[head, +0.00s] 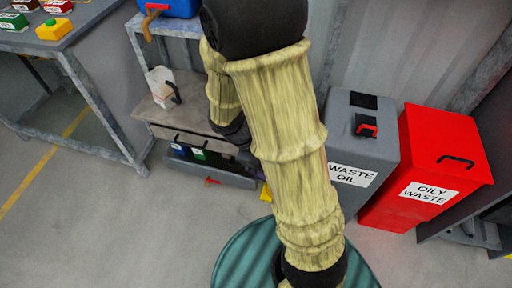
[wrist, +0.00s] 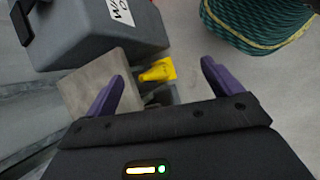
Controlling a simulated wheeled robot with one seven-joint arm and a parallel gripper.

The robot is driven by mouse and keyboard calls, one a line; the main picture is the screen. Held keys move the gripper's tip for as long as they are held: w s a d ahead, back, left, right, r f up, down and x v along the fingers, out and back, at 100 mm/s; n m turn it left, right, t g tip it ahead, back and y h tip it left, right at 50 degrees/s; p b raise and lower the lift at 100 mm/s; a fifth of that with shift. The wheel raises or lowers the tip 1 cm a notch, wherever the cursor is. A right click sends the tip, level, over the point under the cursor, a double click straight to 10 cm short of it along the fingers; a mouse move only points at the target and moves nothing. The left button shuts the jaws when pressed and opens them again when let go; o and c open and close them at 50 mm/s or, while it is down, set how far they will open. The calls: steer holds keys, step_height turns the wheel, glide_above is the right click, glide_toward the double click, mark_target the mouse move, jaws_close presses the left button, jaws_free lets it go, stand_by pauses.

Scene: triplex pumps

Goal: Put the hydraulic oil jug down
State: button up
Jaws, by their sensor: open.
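My gripper (wrist: 162,72) is open in the wrist view, its two purple fingers wide apart with nothing held between them. In the head view my arm hides it. A white jug with a black handle (head: 160,84) stands upright on the worn top of a low shelf unit, left of my arm. I cannot read its label, so I cannot tell whether it is the hydraulic oil jug. Dark jugs with blue (head: 179,151) and green (head: 199,155) labels sit on the lower shelf, partly hidden.
A grey waste oil bin (head: 375,140) and a red oily waste bin (head: 440,165) stand to the right. A yellow object (wrist: 158,71) lies beyond my fingers. A metal table (head: 60,48) with small boxes is at upper left. Open floor (head: 90,230) lies at lower left.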

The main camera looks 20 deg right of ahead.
steer(key=a+r+m+t+y, duration=0.4)
steer(key=r+m+y, duration=0.1)
steer(key=m, duration=0.3)
steer(key=shift+r+m+y, duration=0.3)
steer(key=shift+r+y, duration=0.1)
steer(key=shift+r, duration=0.05)
steer(key=shift+c, duration=0.2)
